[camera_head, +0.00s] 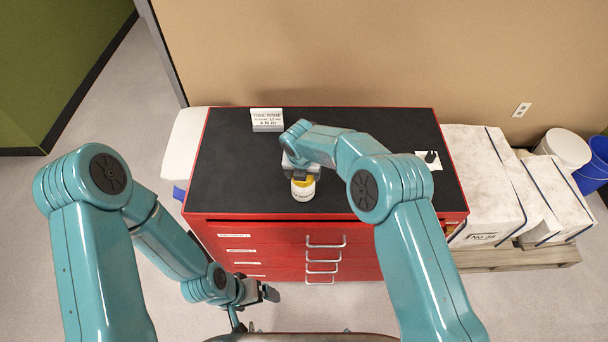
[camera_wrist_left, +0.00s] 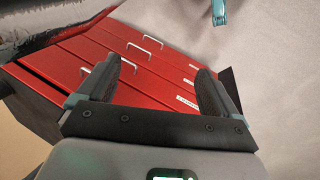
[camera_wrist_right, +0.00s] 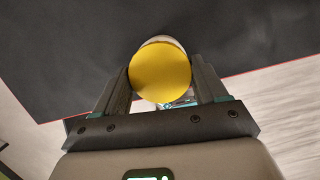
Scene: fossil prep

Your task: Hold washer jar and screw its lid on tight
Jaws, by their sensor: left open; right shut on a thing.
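The washer jar (camera_head: 303,192) is a small white jar with a label, standing upright on the black cabinet top near its front edge. Its yellow lid (camera_wrist_right: 160,74) sits on top of it; whether it is tight cannot be told. My right gripper (camera_wrist_right: 162,85) comes from above and is shut on the yellow lid, with a finger on each side. It partly hides the lid in the head view. My left gripper (camera_head: 268,293) is open and empty, low in front of the cabinet drawers. Its two fingers (camera_wrist_left: 160,88) show apart in the left wrist view.
The red drawer cabinet (camera_head: 280,232) has silver handles and a black top (camera_head: 235,165). A printed sign (camera_head: 267,119) stands at the back. A white card (camera_head: 424,160) with a small dark object lies at the right. White blocks (camera_head: 482,180) on a pallet stand beside the cabinet.

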